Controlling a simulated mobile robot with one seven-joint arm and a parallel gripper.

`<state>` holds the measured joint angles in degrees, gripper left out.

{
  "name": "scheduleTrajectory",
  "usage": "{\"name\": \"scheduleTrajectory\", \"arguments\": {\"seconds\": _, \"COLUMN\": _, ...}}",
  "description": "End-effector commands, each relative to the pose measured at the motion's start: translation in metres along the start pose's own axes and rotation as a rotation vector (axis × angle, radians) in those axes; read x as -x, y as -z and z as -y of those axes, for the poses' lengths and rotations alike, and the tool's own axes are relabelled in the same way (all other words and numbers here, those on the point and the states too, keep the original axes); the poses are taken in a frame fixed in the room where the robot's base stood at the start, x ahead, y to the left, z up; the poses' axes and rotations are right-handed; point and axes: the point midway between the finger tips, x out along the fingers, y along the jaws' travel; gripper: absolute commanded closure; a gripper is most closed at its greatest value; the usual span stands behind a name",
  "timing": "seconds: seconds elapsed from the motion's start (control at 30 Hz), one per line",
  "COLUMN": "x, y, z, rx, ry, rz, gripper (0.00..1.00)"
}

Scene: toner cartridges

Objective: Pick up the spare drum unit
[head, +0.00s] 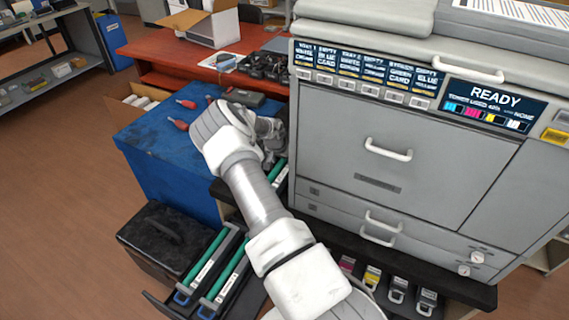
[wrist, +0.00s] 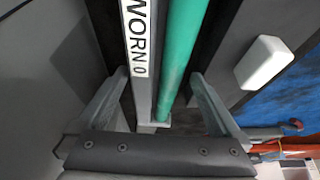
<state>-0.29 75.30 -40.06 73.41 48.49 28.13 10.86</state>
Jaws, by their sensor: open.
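A drum unit with a green roller (wrist: 182,50) and a white strip (wrist: 141,60) lettered "WORN" lies between my fingers in the wrist view. Part of it shows beside the printer in the head view (head: 278,172). My gripper (wrist: 160,80) is open, with a finger on each side of the unit; I cannot tell whether either touches it. In the head view my arm mostly hides the gripper. Two more green-rollered units, a left one (head: 205,262) and a right one (head: 228,277), lie in an open tray at the lower left. Their labels are too small to read; I cannot tell which is the spare.
The grey printer (head: 350,140) stands close on the right, its panel reading "READY". A blue cabinet (head: 165,140) with red-handled tools stands left of my gripper. A black box (head: 160,235) sits beside the tray. Several toner cartridges (head: 373,277) sit below the printer. Open floor lies left.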

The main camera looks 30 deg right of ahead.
Motion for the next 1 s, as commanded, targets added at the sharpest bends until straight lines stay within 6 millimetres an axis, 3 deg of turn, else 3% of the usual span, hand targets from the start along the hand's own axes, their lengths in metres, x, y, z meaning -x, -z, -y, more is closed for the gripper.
{"name": "scheduleTrajectory", "arguments": {"seconds": 0.4, "x": -0.0055, "y": 0.0001, "z": -0.0003, "rx": -0.001, "ry": 0.0, "rz": 0.0, "gripper": 0.02}}
{"name": "scheduleTrajectory", "arguments": {"seconds": 0.9, "x": -0.0054, "y": -0.0002, "z": -0.0003, "rx": 0.0, "ry": 0.0, "rz": 0.001, "gripper": 0.92}}
{"name": "scheduleTrajectory", "arguments": {"seconds": 1.0, "x": -0.0054, "y": -0.0002, "z": -0.0003, "rx": 0.0, "ry": 0.0, "rz": 0.001, "gripper": 1.0}}
